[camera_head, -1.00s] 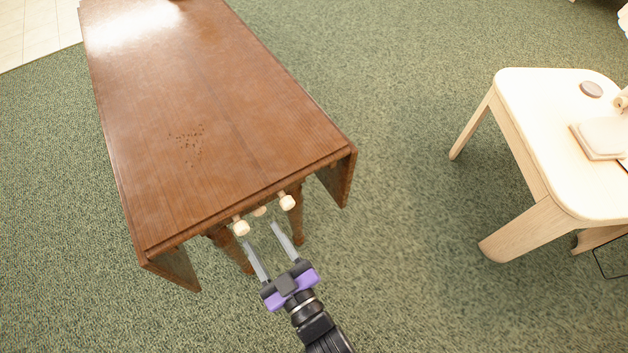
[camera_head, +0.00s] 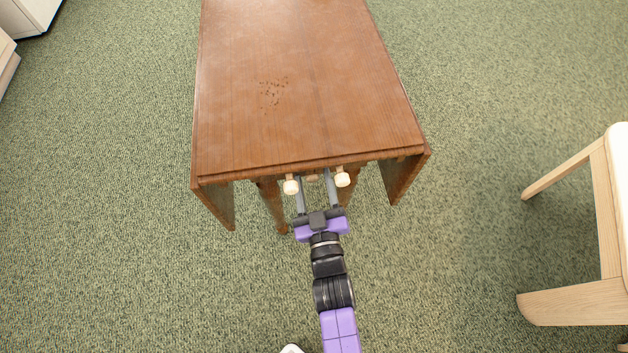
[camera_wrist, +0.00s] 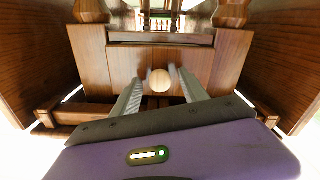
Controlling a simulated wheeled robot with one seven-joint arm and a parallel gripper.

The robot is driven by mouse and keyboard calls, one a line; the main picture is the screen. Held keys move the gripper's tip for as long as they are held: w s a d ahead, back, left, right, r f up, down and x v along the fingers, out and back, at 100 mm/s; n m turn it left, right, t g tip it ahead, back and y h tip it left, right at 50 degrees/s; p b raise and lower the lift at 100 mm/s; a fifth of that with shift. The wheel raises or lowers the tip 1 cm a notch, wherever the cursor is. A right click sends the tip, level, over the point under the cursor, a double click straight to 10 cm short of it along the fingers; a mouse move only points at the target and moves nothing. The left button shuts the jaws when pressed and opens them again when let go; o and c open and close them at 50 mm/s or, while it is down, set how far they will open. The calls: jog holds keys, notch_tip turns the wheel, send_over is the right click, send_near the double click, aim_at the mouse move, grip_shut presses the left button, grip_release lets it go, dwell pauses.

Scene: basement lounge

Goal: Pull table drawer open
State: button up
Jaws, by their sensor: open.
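The brown wooden table (camera_head: 300,90) stands in front of me with its narrow end facing me. Under that end is a drawer front (camera_wrist: 125,62), seen in the wrist view, with a pale round knob (camera_wrist: 159,80) at its middle. My gripper (camera_head: 313,177) is open, its two fingers pointing at the table end, one on each side of this knob. In the wrist view the knob shows between the fingers (camera_wrist: 160,76), with a gap visible on both sides. In the head view the table edge and fingers partly hide the knob.
Drop leaves hang at the table's left (camera_head: 216,205) and right (camera_head: 403,180). The green carpet between is clear.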

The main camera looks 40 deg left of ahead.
grip_shut()
dwell(1.4)
